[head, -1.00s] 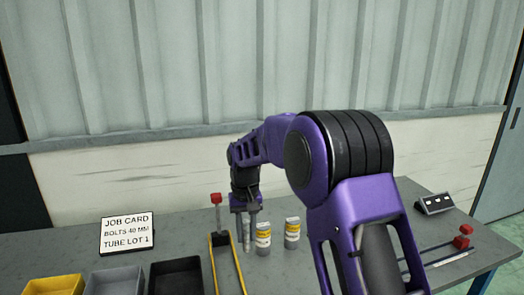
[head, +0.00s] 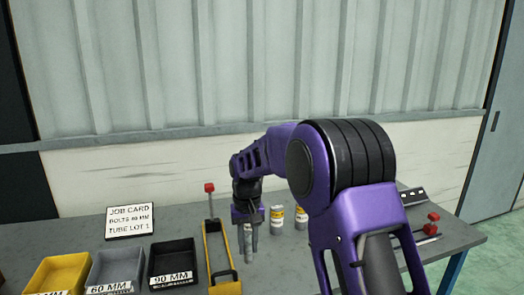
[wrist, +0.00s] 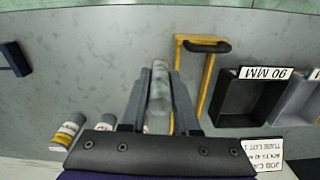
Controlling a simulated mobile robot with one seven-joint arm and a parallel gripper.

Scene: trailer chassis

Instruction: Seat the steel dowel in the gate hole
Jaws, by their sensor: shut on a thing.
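My gripper (wrist: 158,105) is shut on the steel dowel (wrist: 158,88), a grey cylinder standing out past the fingertips in the wrist view. In the head view my gripper (head: 249,250) hangs over the bench, right of the yellow frame (head: 207,250). The dowel is hard to tell from the fingers there. I cannot make out a gate or its hole in either view.
Two white-and-yellow cans (head: 277,218) stand behind my gripper. Left are the black 90 MM bin (head: 172,262), the grey 60 MM bin (head: 115,268), a yellow bin (head: 60,275) and a job card (head: 130,221). Red-topped items (head: 432,223) lie at the right.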

